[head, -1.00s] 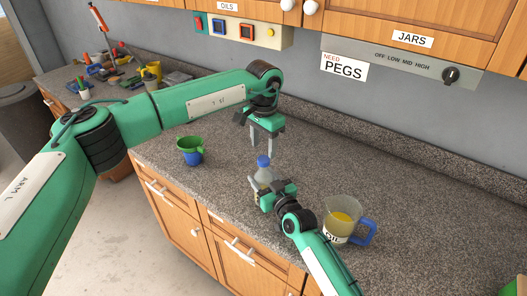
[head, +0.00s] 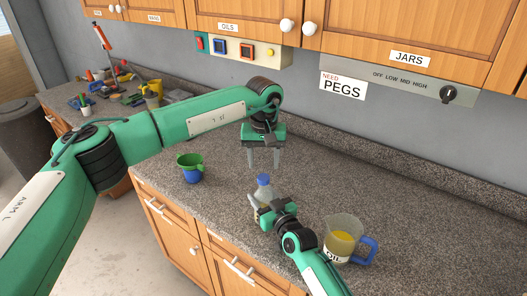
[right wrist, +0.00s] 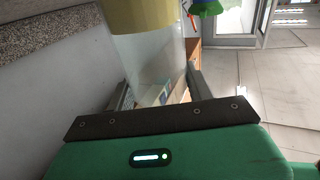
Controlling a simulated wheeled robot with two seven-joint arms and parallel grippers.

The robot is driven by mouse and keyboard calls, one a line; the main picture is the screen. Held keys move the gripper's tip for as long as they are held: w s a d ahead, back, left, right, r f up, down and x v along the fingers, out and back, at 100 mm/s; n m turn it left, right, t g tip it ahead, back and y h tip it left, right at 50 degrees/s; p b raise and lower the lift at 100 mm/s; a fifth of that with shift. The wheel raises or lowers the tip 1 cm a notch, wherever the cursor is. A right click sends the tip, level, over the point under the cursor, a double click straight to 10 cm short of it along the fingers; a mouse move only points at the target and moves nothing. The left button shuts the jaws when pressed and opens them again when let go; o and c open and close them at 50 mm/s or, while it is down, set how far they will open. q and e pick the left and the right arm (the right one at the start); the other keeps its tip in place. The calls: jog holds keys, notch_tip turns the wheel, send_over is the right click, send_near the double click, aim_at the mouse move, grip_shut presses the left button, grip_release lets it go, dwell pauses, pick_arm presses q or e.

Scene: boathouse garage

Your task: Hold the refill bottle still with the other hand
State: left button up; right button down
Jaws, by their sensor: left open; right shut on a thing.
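The refill bottle (head: 264,184), clear with a blue cap, stands upright on the counter; its lower part is hidden by my right gripper. My right gripper (head: 261,211) is shut on its body from the front right. In the right wrist view, a translucent body with a yellow band, which looks like the bottle (right wrist: 150,60), sits between the fingers (right wrist: 163,92). My left gripper (head: 264,160) points down just above the cap, its two fingers apart and nothing between them. It looks clear of the cap, though the exact gap is hard to judge.
A clear jug of yellow oil (head: 342,240) with a blue handle stands close to my right forearm. The speckled counter (head: 420,230) is clear to the right.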

pick_arm(q)
jog(key=n, duration=0.4)
jog(key=shift+r+n, duration=0.1)
jog(key=shift+n, duration=0.3)
jog(key=n, duration=0.3)
jog(key=shift+r, duration=0.1)
jog(key=n, duration=0.6)
jog(key=shift+r, duration=0.15)
jog(key=n, duration=0.6)
jog(key=shift+r, duration=0.2)
jog(key=n, duration=0.6)
jog(key=shift+r, duration=0.15)
jog(key=n, duration=0.6)
jog(key=shift+r, duration=0.15)
jog(key=n, duration=0.6)
jog(key=shift+r, duration=0.15)
jog(key=n, duration=0.6)
jog(key=shift+r, duration=0.15)
jog(key=n, duration=0.7)
jog(key=shift+r+n, duration=0.2)
jog(key=shift+n, duration=0.2)
